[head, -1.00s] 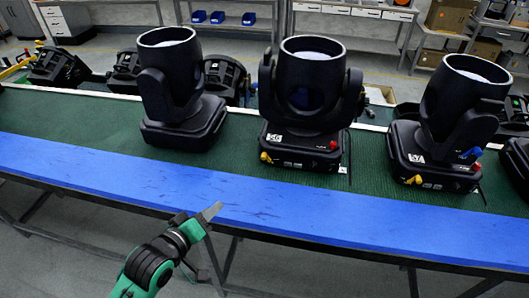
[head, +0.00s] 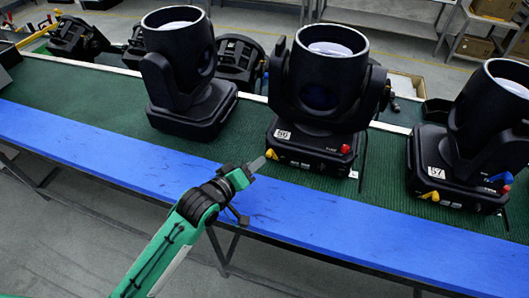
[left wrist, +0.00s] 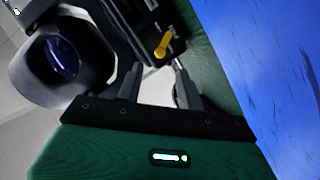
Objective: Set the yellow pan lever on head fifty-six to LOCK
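Head fifty-six is the middle black moving-head lamp (head: 318,85), with a white number label (head: 282,134) on its base. Its yellow pan lever (head: 271,154) sticks out at the base's front left corner. It also shows in the left wrist view (left wrist: 162,46), just beyond the fingertips. I cannot read the lever's markings. My left gripper (head: 258,164) is close in front of the lever, over the blue strip's far edge. In the left wrist view its two fingers (left wrist: 157,66) are apart with nothing between them. My right gripper is not in view.
A red knob (head: 345,149) is on the same base, right of the lever. A lamp labelled 57 (head: 502,95) stands right, with yellow and blue levers. Another lamp (head: 180,60) stands left. The blue strip (head: 360,222) in front is clear.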

